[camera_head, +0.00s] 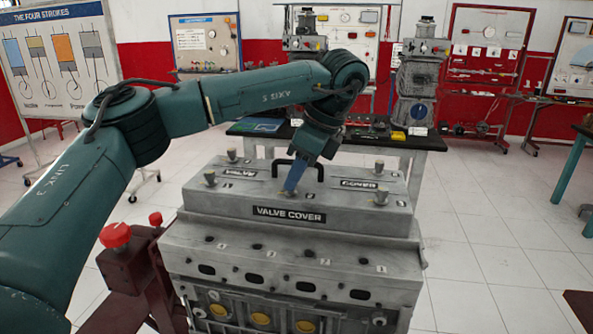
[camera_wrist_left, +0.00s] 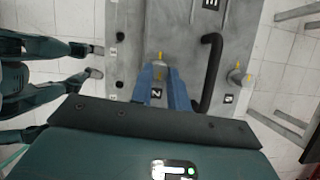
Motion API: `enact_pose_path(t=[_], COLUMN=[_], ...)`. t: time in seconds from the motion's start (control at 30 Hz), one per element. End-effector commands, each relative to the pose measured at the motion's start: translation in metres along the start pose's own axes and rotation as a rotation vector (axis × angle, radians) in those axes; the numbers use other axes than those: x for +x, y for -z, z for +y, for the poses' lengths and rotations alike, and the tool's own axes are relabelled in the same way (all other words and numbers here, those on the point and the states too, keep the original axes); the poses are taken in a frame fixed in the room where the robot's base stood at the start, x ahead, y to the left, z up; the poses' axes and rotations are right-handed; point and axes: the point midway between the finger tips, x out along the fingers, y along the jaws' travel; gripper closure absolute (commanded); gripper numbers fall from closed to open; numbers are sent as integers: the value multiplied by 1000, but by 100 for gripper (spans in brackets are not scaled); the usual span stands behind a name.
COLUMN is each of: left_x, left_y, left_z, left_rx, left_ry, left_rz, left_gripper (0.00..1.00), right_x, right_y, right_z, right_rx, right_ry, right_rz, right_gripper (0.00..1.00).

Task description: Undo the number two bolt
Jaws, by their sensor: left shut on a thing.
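The grey valve cover (camera_head: 240,195) sits on top of the engine block, with several bolts standing on it. My left gripper (camera_head: 286,192) reaches down to the bolt at the middle of the cover's near side. In the left wrist view, its blue fingers (camera_wrist_left: 160,72) are shut on the number two bolt (camera_wrist_left: 160,59), whose yellow mark shows above them. A "2" label (camera_wrist_left: 156,93) lies between the fingers. The bolt's head is partly hidden, and it appears to be still in the cover. My right gripper is not in view.
A black handle (camera_head: 318,166) rises from the cover close beside my left gripper; it also shows in the left wrist view (camera_wrist_left: 208,70). Other bolts stand nearby (camera_head: 381,196) (camera_head: 210,178). A red stand with red knobs (camera_head: 115,236) is at the left. A bench (camera_head: 430,142) stands behind.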

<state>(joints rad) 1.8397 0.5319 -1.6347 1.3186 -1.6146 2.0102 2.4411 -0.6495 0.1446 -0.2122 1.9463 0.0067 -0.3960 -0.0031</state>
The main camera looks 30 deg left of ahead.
Motion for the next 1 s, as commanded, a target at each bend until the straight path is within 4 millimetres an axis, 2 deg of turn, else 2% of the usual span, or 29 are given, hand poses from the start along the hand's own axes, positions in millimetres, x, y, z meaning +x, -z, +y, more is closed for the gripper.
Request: enact_pose_path(t=[0.3, 0.33, 0.57, 0.83, 1.0], left_x=[0, 0, 0, -1, -20], left_y=[0, 0, 0, 0, 0], left_z=[0, 0, 0, 0, -1], left_rx=[0, 0, 0, 0, -2], left_ry=[-1, -1, -1, 0, 5], left_rz=[1, 1, 1, 0, -1], left_gripper=[100, 80, 62, 61, 61], right_x=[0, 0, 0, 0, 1], right_y=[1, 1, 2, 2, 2], right_z=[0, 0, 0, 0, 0], right_rx=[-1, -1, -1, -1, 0], right_ry=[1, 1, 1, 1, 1], right_rz=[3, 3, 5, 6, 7], right_gripper=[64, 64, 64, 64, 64])
